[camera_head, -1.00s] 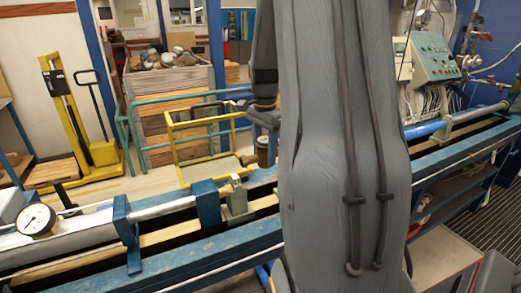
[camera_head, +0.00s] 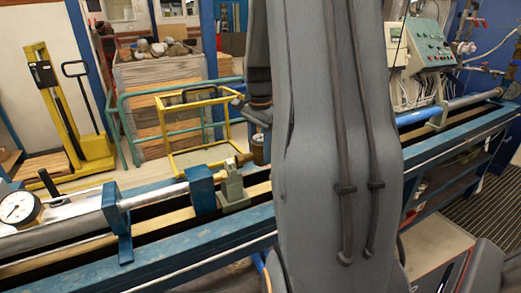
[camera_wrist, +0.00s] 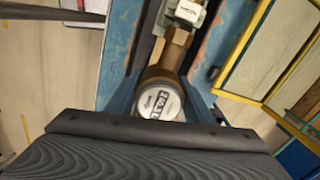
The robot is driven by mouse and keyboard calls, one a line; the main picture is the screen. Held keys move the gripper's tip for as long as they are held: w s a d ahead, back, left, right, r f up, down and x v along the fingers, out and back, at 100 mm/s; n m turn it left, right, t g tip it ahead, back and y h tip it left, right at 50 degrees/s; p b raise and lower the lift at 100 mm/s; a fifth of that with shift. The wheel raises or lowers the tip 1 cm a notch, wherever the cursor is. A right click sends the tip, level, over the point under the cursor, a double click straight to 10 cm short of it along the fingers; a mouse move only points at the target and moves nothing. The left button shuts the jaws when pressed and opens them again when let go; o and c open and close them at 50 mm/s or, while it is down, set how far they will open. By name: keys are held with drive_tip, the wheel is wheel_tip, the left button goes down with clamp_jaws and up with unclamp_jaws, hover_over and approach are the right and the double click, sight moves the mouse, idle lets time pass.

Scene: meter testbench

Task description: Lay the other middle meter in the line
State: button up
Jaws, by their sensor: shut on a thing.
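A brass water meter (camera_wrist: 158,102) with a round white dial shows in the wrist view, its brass end pointing up the picture. My gripper (camera_head: 258,116) is shut on it, though the jaw contact is mostly hidden. In the head view a small dark brass part of the meter (camera_head: 258,150) shows below my gripper, just behind and above the bench line. A green-grey clamp block (camera_head: 232,190) stands on the bench close to it; in the wrist view a similar block with a white label (camera_wrist: 188,12) lies just beyond the brass end. I cannot tell whether they touch.
The blue bench (camera_head: 180,247) runs across the picture, with a blue pipe support (camera_head: 202,190) and a pressure gauge (camera_head: 19,207) at the left. A yellow frame (camera_head: 205,161) stands behind it. A control box (camera_head: 415,45) is at the right. My arm hides the bench middle.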

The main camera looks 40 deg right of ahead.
sight(260, 160)
drive_tip(key=shift+f, duration=0.3)
idle(0.4)
drive_tip(key=shift+f, duration=0.15)
idle(0.3)
drive_tip(key=shift+f+b, duration=0.4)
drive_tip(key=shift+f, duration=0.9)
drive_tip(key=shift+f, duration=0.3)
idle(0.4)
drive_tip(key=o, duration=1.7)
drive_tip(key=shift+a, duration=0.1)
drive_tip(key=shift+o, duration=0.2)
